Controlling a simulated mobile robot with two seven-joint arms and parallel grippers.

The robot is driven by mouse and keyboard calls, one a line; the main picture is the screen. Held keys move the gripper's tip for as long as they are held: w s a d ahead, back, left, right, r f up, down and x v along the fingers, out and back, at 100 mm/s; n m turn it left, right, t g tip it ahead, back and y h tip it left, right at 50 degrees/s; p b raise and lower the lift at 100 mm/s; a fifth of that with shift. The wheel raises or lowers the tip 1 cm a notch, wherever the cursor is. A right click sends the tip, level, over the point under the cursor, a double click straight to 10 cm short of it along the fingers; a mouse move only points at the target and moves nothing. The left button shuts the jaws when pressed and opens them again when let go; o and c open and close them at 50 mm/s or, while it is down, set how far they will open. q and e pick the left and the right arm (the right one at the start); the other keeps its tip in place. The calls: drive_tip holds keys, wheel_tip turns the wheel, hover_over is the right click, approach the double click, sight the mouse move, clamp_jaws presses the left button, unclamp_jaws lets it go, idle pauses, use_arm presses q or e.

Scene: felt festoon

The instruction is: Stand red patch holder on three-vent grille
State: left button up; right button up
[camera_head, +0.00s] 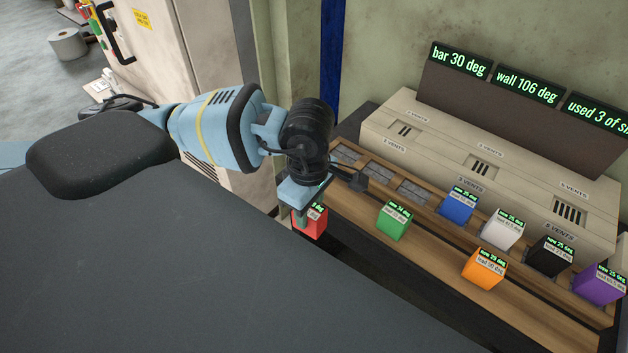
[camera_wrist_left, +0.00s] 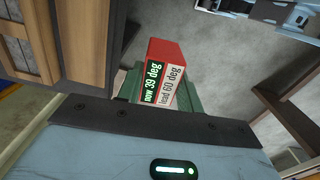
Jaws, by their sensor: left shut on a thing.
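The red patch holder (camera_head: 314,226) is in my left gripper (camera_head: 303,214), at the left end of the wooden shelf. In the left wrist view the holder (camera_wrist_left: 165,54) sits tilted between green finger pads, its labels reading "now 39 deg" and "lead 60 deg". The gripper is shut on it. In the head view the arm hides part of the holder, and I cannot tell whether it touches the shelf. The middle grille (camera_head: 481,167) on the beige casing seems to be labelled 3 vents, though the print is small. Its top is bare. My right gripper is not in view.
Green (camera_head: 393,220), blue (camera_head: 457,205), white (camera_head: 502,230), orange (camera_head: 484,269), black (camera_head: 550,257) and purple (camera_head: 599,284) holders stand on the shelf (camera_head: 435,245). Other grilles lie left (camera_head: 404,130) and right (camera_head: 569,211). Dark display panel (camera_head: 505,95) rises behind, reading "bar 30 deg", "wall 106 deg".

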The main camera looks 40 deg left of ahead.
use_arm(q)
drive_tip(key=shift+s+d+r, duration=0.1)
drive_tip(key=shift+s, duration=0.2)
